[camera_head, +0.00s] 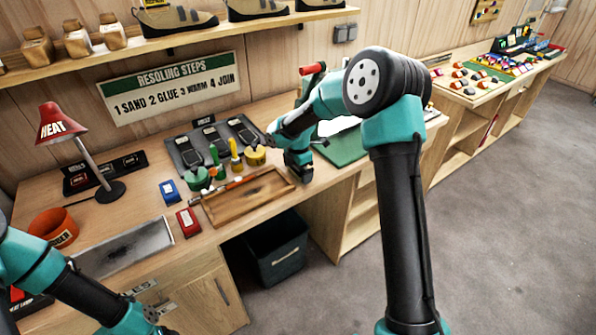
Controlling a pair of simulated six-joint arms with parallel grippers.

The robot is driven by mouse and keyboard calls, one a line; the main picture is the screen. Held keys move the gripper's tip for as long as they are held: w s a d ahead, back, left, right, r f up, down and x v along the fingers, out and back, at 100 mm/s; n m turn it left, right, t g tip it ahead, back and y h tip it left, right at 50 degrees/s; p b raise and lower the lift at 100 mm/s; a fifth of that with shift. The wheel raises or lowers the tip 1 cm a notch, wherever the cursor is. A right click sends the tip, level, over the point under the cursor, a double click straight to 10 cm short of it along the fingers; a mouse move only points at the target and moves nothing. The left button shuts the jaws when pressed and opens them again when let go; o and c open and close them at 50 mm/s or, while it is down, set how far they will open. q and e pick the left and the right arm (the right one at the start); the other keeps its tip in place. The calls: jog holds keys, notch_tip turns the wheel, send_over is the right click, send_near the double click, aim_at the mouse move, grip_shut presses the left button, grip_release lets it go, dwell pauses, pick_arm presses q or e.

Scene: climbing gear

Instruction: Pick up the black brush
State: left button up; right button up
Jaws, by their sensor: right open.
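I cannot pick out a black brush for certain on the workbench (120,215). A green handle (215,155) and a yellow handle (234,150) stand upright by a green pot (198,178) and a yellow pot (255,156). A thin orange-handled tool (234,183) lies just in front of the pots. My right gripper (299,178) is open and points down by the right end of the wooden tray (222,217); its dark fingers are small and hide what is behind them. My left arm comes in at the lower left, and its gripper is not visible.
A red box (188,222) and a blue box (169,191) stand left of the tray. A red lamp (62,122) and an orange container (55,228) are further left. Dark panels (187,152) lie behind the pots. A dark bin (277,250) stands below the bench.

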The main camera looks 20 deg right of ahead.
jog(key=c, duration=0.8)
jog(key=shift+r, duration=0.1)
jog(key=shift+r, duration=1.3)
jog(key=s+a, duration=0.2)
jog(key=s, duration=0.2)
jog(key=s+a+r, duration=0.1)
jog(key=s+a, duration=0.1)
jog(key=s, duration=0.3)
jog(key=s+a+r, duration=0.1)
jog(key=s+a, duration=0.2)
jog(key=s, duration=0.2)
jog(key=shift+s+r, duration=0.1)
jog(key=shift+s, duration=0.1)
